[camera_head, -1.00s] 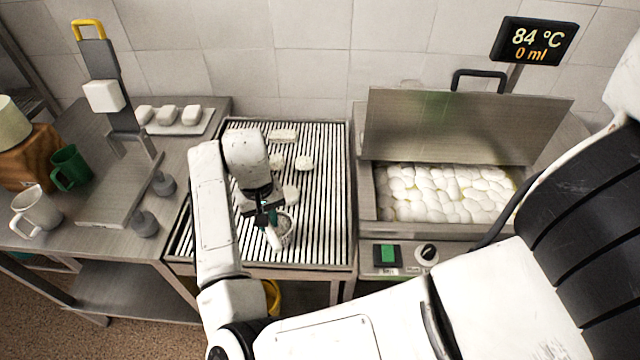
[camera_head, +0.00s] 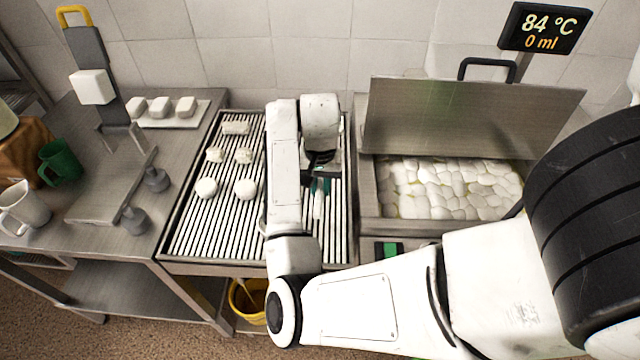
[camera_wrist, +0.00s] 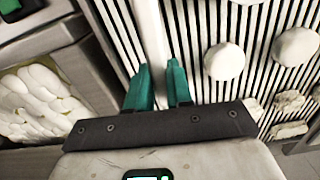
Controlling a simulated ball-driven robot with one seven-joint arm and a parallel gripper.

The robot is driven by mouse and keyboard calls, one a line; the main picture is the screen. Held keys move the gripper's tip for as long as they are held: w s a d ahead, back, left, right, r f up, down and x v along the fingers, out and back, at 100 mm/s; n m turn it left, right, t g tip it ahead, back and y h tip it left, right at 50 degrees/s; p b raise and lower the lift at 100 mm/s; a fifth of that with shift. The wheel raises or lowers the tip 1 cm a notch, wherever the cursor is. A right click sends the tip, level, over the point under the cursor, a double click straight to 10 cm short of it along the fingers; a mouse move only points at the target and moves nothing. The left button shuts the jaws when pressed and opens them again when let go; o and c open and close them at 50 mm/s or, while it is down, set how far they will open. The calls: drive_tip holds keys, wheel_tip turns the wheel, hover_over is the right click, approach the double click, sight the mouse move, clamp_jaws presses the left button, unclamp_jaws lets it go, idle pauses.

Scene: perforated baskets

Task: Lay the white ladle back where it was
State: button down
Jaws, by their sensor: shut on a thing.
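My gripper (camera_head: 319,184) is over the right side of the slatted rack (camera_head: 178,240). Its green fingertips (camera_wrist: 160,82) are shut on the white ladle. The ladle's pale handle (camera_head: 319,207) shows below the fingers in the head view. In the wrist view the handle (camera_wrist: 152,35) runs up from between the fingertips to the top edge, over the slats. The ladle's bowl is not visible in either current view. I cannot tell whether the ladle touches the slats.
Several white lumps (camera_head: 245,188) sit on the rack's left and middle. The open steel vat (camera_head: 366,190), full of white pieces, stands to the right with its lid (camera_head: 470,120) raised. A press (camera_head: 110,190) and mugs (camera_head: 62,162) stand left. A yellow bucket (camera_head: 248,302) is below.

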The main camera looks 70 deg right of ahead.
drive_tip(key=shift+f+b, duration=2)
drive_tip(key=shift+f, duration=0.9)
drive_tip(key=c, duration=0.9)
unclamp_jaws()
drive_tip(key=shift+c, duration=0.2)
drive_tip(key=shift+r, duration=0.1)
wheel_tip(320, 180, up, 11)
drive_tip(key=shift+f+p, duration=0.2)
drive_tip(key=shift+p, duration=0.9)
